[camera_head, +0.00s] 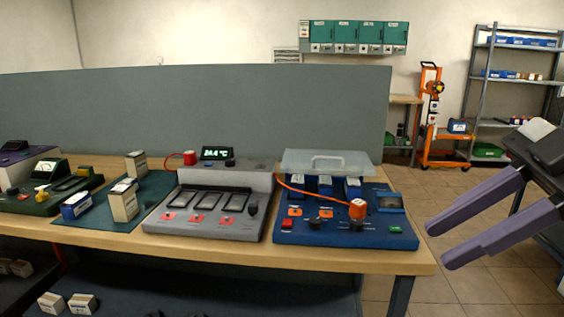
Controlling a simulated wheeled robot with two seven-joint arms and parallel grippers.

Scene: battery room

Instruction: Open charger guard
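The blue charger (340,235) stands at the right end of the workbench. A translucent guard (300,160) with a pale handle (327,162) spans its back part, above several blue-and-white batteries (325,186) in the slots. I cannot tell the guard's exact angle. My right gripper (440,247) comes in from the right edge. Its two purple fingers are spread apart with nothing between them. It is right of the charger and guard, apart from both. My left gripper is not in view.
An orange cable with an orange plug (357,209) lies across the blue charger's front. A grey charger (215,205) stands to its left. Batteries stand on a green mat (155,190) farther left. A grey partition (200,110) rises behind the bench (255,250).

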